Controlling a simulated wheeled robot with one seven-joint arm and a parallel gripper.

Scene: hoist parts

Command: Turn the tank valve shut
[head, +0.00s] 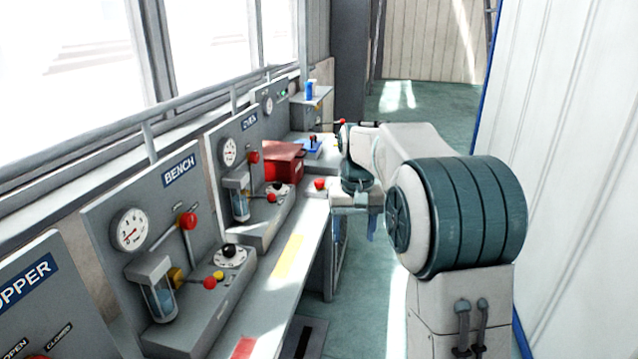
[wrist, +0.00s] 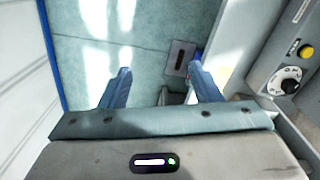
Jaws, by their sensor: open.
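My gripper (wrist: 162,88) is open and empty in the wrist view, its two blue fingers pointing at the green floor. In the head view my gripper (head: 367,228) hangs beside the bench edge, partly hidden by my arm. No label reading TANK is legible. I cannot tell which valve is the tank's. The wrist view shows a console with a black knob on a white dial (wrist: 288,80) and a yellow button (wrist: 305,51), apart from my gripper at the right.
The OVEN panel (head: 226,146), BENCH panel (head: 112,205) and HOPPER panel (head: 30,281) line the left, with gauges and red-knobbed levers. A red box (head: 283,162) stands on the bench. A white wall (head: 572,150) bounds the right. The aisle floor (head: 430,102) is open.

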